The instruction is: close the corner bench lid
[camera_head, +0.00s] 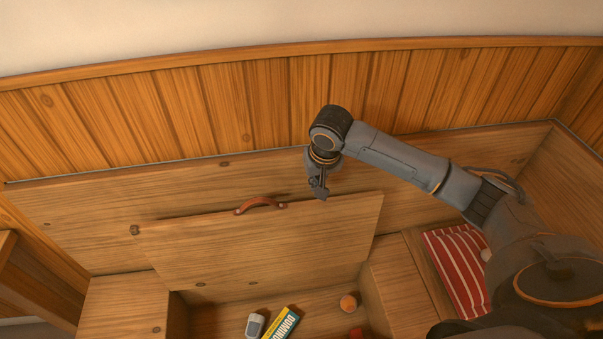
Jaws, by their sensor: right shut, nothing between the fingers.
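The corner bench lid (270,243) is a wooden panel that stands raised and tilted over the bench compartment. A brown leather pull (261,203) is fixed at its upper edge, left of its middle. The open compartment (222,316) shows below the lid. My right gripper (320,194) is shut and empty. It shows at the lid's upper edge, to the right of the leather pull and apart from it. I cannot tell whether it touches the lid. My left gripper is not in view.
In the compartment are a yellow domino box (281,324), a grey device (255,325), an orange round object (348,302) and a partly hidden red item (356,333). A red striped cushion (458,262) lies on the right seat. Wood panelling (230,105) runs behind.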

